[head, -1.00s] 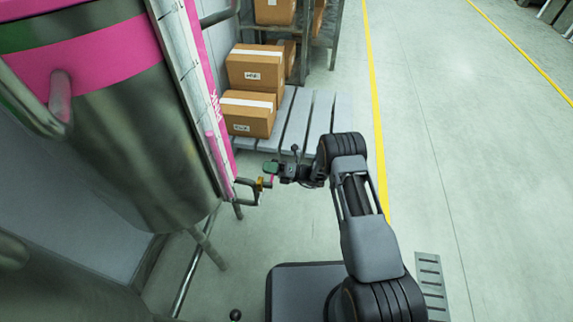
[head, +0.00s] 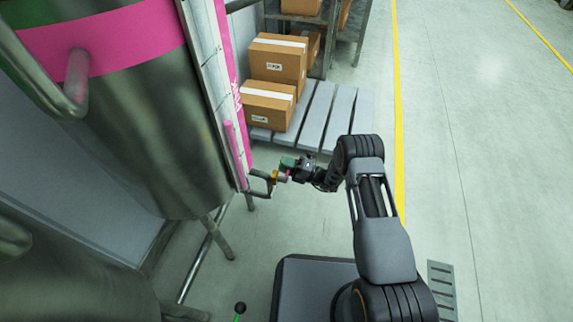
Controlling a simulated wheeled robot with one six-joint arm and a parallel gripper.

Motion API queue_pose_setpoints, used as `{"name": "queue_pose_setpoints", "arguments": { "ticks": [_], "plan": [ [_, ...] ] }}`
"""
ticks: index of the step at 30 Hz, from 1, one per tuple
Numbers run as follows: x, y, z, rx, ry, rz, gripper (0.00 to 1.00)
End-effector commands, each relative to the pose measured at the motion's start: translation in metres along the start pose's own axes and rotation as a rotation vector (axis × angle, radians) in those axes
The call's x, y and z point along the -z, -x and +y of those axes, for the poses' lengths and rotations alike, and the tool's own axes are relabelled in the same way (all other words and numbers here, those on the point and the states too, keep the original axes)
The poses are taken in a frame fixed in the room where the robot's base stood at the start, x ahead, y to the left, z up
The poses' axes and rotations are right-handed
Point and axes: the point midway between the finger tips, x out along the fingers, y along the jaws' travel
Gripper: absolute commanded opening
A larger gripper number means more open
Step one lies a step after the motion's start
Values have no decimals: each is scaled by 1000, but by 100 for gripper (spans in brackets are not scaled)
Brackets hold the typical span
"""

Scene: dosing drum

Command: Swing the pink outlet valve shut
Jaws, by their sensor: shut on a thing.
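The steel drum (head: 135,125) with a pink band stands at the left. The outlet valve (head: 272,179) sits low at the drum's right side, on a short bent pipe. Its body is brass-yellow, and a small pink handle (head: 285,177) shows beside it. My gripper (head: 288,165) is at the valve, coming in from the right, shut on the pink handle. The fingers hide much of the handle, so its exact angle is hard to tell.
A pink upright tube (head: 232,145) runs along the drum just above the valve. Cardboard boxes (head: 268,104) stand on a grey pallet (head: 335,118) behind. Drum legs (head: 222,240) stand below left. The floor (head: 480,170) to the right is clear.

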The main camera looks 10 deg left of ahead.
Motion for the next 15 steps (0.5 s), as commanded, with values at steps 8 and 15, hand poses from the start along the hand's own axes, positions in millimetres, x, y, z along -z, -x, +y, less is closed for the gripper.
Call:
{"name": "queue_pose_setpoints", "arguments": {
  "ticks": [8, 15],
  "plan": [
    [-1, 0, -2, 4, -3, -6, 0],
    [-1, 0, -1, 4, -2, -7, 46]
  ]
}}
